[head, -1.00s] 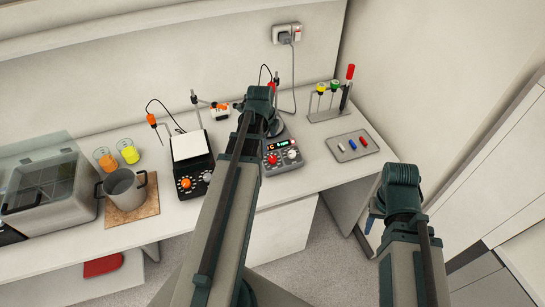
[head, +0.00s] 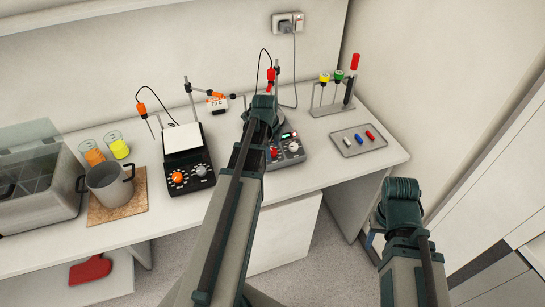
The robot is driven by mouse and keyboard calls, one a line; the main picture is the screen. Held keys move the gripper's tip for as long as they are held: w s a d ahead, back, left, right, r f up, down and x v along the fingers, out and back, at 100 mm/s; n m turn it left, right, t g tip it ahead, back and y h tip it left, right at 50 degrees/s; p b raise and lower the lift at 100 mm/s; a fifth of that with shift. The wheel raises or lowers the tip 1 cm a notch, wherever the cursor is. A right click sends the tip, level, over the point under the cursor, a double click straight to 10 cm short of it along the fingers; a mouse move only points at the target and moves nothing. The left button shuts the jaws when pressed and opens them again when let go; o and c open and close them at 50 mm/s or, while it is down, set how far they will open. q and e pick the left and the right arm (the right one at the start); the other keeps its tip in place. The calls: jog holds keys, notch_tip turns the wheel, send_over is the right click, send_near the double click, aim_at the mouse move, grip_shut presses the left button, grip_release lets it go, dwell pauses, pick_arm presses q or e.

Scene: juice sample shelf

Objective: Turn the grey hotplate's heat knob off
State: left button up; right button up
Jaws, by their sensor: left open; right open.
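The grey hotplate (head: 290,160) stands on the bench, with a small green-lit display (head: 287,136) on its front. Its pale knob (head: 293,147) is in view; its red knob (head: 274,153) is partly covered by my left arm, so its setting is not readable. My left gripper (head: 263,106) is open over the hotplate's rear left part; its fingers are largely hidden behind the wrist, and contact cannot be told. My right gripper (head: 401,196) is open, empty and apart, in front of the bench's right end; its fingers are also largely hidden.
A black hotplate (head: 190,182) with a white top and orange knob stands left. A pot (head: 108,187) on a cork mat and two beakers stand further left. Stands with probes and cables rise behind. A tray (head: 345,149) and tube rack (head: 330,109) stand right.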

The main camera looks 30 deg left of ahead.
pick_arm(q)
jog(key=shift+w+f+b, duration=0.15)
jog(key=shift+f+b, duration=0.2)
jog(key=shift+f, duration=0.35)
grip_shut()
